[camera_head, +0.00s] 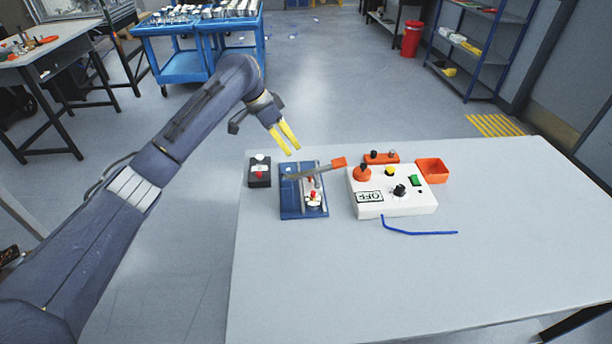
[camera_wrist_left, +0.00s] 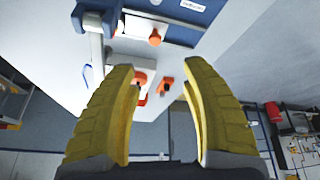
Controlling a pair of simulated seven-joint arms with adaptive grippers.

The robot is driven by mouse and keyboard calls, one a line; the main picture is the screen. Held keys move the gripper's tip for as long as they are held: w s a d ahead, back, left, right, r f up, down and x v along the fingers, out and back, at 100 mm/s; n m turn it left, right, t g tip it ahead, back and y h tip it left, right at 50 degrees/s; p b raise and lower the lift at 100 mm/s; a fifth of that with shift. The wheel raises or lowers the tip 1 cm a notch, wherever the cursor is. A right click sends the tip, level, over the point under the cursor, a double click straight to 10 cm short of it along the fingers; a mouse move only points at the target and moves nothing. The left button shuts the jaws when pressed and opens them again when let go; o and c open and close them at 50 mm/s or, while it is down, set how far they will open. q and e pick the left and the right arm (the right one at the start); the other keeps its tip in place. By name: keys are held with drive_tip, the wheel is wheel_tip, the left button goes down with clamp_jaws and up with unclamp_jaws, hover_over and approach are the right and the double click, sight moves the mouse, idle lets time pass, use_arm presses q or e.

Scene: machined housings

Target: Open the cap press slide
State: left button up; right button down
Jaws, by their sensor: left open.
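The press (camera_head: 290,203) is a blue plate on the table in the head view. A grey lever with an orange handle (camera_head: 339,162) slants across its far part. A small part with red on it (camera_head: 313,198) sits at the near right of the plate. My left gripper (camera_head: 293,150) has yellow fingers and hangs just beyond the far edge of the plate, apart from it. In the left wrist view its fingers (camera_wrist_left: 158,72) are spread with nothing between them, and part of the blue plate (camera_wrist_left: 190,10) shows at the top. My right gripper is out of view.
A black button box (camera_head: 259,178) stands left of the press. A white control box (camera_head: 392,205) marked OFF stands to its right, with an orange tray (camera_head: 433,170) beyond. A blue bent rod (camera_head: 420,232) lies in front. The near table (camera_head: 400,290) is clear.

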use_arm(q)
drive_tip(key=r+m, duration=0.1)
approach(312, 188)
drive_tip(key=w+d+f, duration=0.1)
drive_tip(key=f, duration=0.1)
drive_tip(key=w+d+f, duration=0.1)
drive_tip(key=w+f, duration=0.1)
drive_tip(key=w+d+f, duration=0.1)
drive_tip(key=f, duration=0.1)
drive_tip(key=shift+w+d+f, duration=0.15)
drive_tip(key=shift+w+f, duration=0.2)
drive_tip(key=shift+c, duration=0.5)
clamp_jaws()
idle(0.3)
